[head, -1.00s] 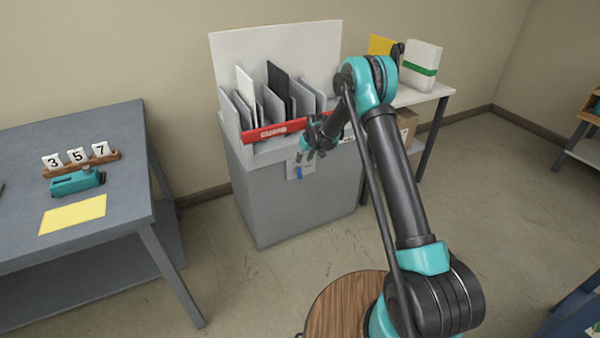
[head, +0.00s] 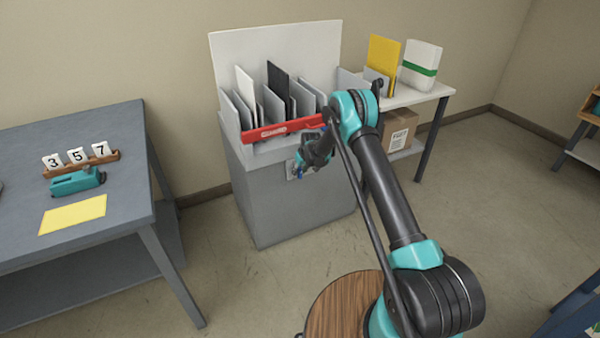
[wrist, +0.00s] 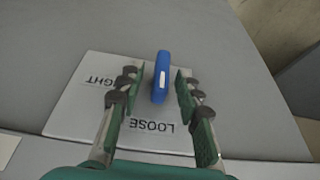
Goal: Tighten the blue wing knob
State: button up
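The blue wing knob (wrist: 161,77) sits on a pale plate (wrist: 80,110) on the front of the grey cabinet (head: 305,215). In the wrist view the plate's words read upside down: "LOOSE" and a partly hidden word ending in "GHT". The knob's wing lies nearly along the picture's vertical, with a white mark on it. My gripper (wrist: 160,90) is open, one finger on each side of the knob, with gaps showing. In the head view my gripper (head: 300,168) is at the plate and hides most of it; a bit of blue shows there.
A red guard bar (head: 285,128) crosses the cabinet just above my gripper, with upright panels behind it. A grey table (head: 130,190) stands left, a white side table (head: 425,95) right. The floor in front of the cabinet is clear.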

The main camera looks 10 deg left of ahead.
grip_shut()
dwell(0.3)
jog(key=g+y, duration=0.2)
jog(key=shift+w+d+m+y, duration=0.2)
jog(key=shift+d+m+y, duration=0.15)
jog(key=shift+m+y, duration=0.05)
jog(key=shift+w+d+f+m+g+y, duration=0.1)
jog(key=shift+m+g+y, duration=0.15)
jog(key=shift+g+y, duration=0.6)
jog(key=shift+d+f+m+g+y, duration=0.1)
jog(key=shift+m+g+y, duration=0.2)
jog(key=shift+y, duration=0.95)
grip_release()
